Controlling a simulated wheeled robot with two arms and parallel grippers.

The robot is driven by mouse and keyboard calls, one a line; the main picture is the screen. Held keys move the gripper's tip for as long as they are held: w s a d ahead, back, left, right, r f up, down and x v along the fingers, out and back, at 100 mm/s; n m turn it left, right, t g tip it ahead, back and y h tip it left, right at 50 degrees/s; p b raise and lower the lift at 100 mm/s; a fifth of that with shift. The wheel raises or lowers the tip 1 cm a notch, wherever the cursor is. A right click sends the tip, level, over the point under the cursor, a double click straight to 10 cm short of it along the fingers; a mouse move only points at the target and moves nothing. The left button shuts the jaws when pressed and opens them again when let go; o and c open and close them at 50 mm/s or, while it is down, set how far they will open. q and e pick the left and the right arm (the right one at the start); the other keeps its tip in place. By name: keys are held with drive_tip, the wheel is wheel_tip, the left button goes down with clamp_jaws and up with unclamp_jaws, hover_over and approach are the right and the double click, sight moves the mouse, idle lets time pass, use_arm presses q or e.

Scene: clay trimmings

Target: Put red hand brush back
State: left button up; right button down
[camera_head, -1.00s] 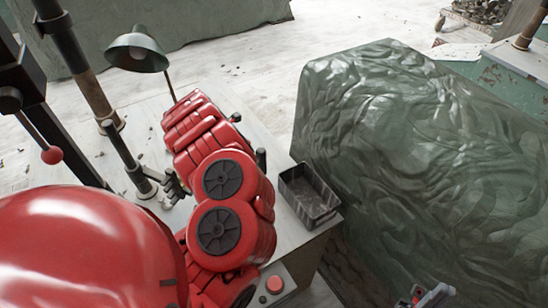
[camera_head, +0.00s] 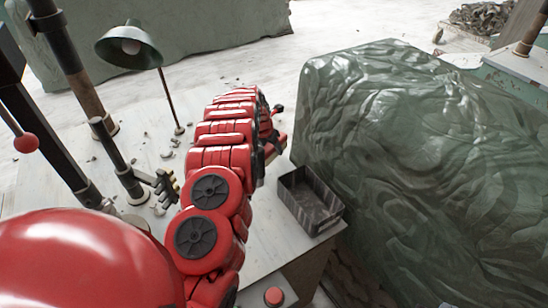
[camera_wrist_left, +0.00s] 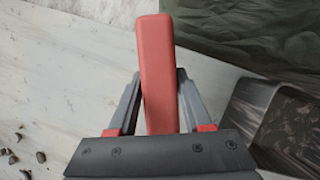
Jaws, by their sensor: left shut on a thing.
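The red hand brush (camera_wrist_left: 156,55) shows in the left wrist view as a long red block between the two fingers of my left gripper (camera_wrist_left: 158,90). The gripper is shut on it. Its bristles are not visible. In the head view my left gripper (camera_head: 274,138) is mostly hidden behind my red arm, above the right edge of the worktable (camera_head: 262,232). The dark tray (camera_head: 318,213) stands to its right and nearer; it also shows in the wrist view (camera_wrist_left: 262,108), to the right of the brush and apart from it. My right gripper is out of view.
A green desk lamp (camera_head: 130,47) stands at the table's back. Dark posts (camera_head: 118,160) rise on the left, with small clay crumbs (camera_head: 168,152) nearby. A large green wrapped block (camera_head: 420,170) borders the table's right side. A red button (camera_head: 273,296) sits at the front.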

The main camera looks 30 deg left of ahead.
sight(274, 156)
use_arm(q)
drive_tip(key=shift+s+f, duration=0.15)
drive_tip(key=shift+f, duration=0.6)
drive_tip(key=shift+f+p, duration=0.55)
drive_tip(key=shift+f, duration=0.4)
drive_tip(key=shift+w+f, duration=0.2)
drive_tip(key=shift+f, duration=0.25)
drive_tip(key=shift+f, duration=0.1)
drive_tip(key=o, duration=1.2)
